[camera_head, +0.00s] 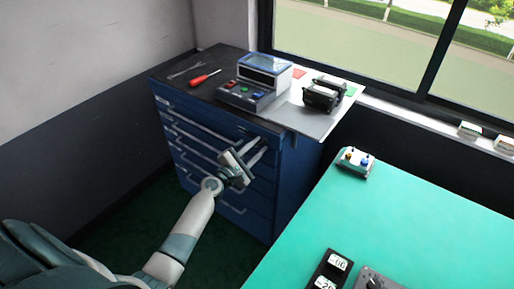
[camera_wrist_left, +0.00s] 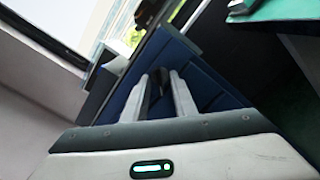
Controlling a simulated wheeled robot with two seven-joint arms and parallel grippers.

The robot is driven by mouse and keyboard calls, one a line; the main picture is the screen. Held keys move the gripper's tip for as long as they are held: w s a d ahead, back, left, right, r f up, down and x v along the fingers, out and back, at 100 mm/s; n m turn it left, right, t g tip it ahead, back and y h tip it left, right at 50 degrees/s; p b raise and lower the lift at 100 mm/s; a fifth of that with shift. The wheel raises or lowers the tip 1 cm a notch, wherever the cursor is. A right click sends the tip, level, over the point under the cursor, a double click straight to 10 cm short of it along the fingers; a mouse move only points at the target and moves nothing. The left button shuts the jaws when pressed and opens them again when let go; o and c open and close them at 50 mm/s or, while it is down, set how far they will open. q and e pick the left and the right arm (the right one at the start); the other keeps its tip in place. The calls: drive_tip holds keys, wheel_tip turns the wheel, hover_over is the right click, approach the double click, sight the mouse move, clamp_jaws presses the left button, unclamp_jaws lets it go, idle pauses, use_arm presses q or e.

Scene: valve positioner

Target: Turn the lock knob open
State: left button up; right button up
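I cannot make out for sure which part is the lock knob. A grey device with a dark round knob (camera_head: 374,283) is cut off at the bottom edge of the head view, on the green table (camera_head: 420,215). A small pale box (camera_head: 355,162) with an orange and a blue knob stands at that table's far left corner. My left gripper (camera_head: 261,147) is in front of the blue drawer cabinet, away from both. It is open and empty; the wrist view shows a gap between its fingers (camera_wrist_left: 160,88). My right gripper is out of view.
The blue drawer cabinet (camera_head: 285,190) carries a red screwdriver (camera_head: 205,77), a console with a screen (camera_head: 262,68) and a black device (camera_head: 322,97). Black display units (camera_head: 328,270) stand at the green table's front. The table's middle is clear. A window is behind.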

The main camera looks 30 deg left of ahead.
use_arm(q)
clamp_jaws()
drive_tip(key=shift+m, duration=0.3)
drive_tip(key=m+b, duration=0.4)
drive_tip(key=m, duration=1.3)
drive_tip(key=shift+m, duration=0.3)
idle(0.4)
